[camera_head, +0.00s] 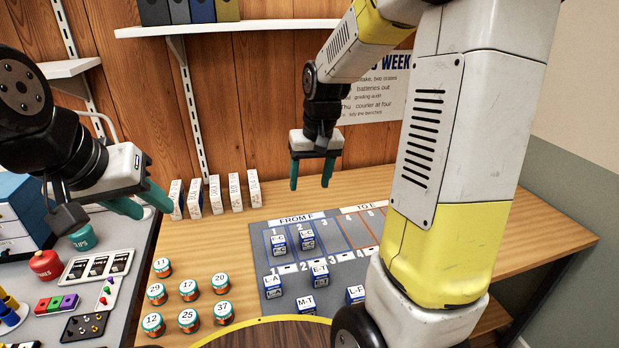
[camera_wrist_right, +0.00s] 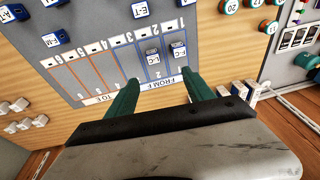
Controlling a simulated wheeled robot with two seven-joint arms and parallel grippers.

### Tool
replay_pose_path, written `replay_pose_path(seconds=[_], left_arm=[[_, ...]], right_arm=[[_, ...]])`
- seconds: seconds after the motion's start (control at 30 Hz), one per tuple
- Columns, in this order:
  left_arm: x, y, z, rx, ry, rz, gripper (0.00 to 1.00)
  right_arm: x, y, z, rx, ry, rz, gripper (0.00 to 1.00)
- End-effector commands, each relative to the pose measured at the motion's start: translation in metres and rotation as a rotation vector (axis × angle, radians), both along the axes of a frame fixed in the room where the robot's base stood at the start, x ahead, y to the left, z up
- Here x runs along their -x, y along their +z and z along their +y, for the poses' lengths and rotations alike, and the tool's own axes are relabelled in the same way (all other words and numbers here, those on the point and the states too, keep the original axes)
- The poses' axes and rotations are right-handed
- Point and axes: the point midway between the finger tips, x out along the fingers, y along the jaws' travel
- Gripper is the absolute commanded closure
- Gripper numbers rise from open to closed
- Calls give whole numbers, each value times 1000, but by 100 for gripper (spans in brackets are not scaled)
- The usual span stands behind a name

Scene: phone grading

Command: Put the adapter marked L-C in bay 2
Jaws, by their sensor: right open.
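The adapter that reads L-C (camera_head: 307,238), a small blue and white block, stands in bay 2 of the grey mat (camera_head: 345,274), under FROM F. It also shows between my fingertips' directions in the right wrist view (camera_wrist_right: 153,54). Another adapter, which seems to read F-C (camera_head: 278,244), stands in bay 1 (camera_wrist_right: 178,50). My right gripper (camera_head: 312,180) is open and empty, raised above the mat's back edge, apart from both adapters. My left gripper (camera_head: 143,203) is open and empty at the left, over the table edge.
Adapters L-A (camera_head: 272,286), E-T (camera_head: 320,274), M-T (camera_head: 306,304) and L-F (camera_head: 355,294) stand nearer me. Several numbered jars (camera_head: 188,290) stand left of the mat. White boxes (camera_head: 215,194) line the back. Bay 3 is empty. My right arm hides part of the mat's right side.

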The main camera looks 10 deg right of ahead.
Motion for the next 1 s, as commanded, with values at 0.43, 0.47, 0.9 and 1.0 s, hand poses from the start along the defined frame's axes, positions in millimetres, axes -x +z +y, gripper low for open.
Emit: replay_pose_path(seconds=[0.43, 0.47, 0.9, 1.0], left_arm=[[0, 0, 0, 0, 0, 0, 64], [0, 0, 0, 0, 0, 0, 64], [0, 0, 0, 0, 0, 0, 64], [0, 0, 0, 0, 0, 0, 64]], right_arm=[[150, 100, 12, -95, 19, -302, 39], [156, 101, 13, -97, 21, -313, 39], [178, 103, 15, -107, 26, -359, 39], [178, 103, 15, -108, 25, -359, 39]])
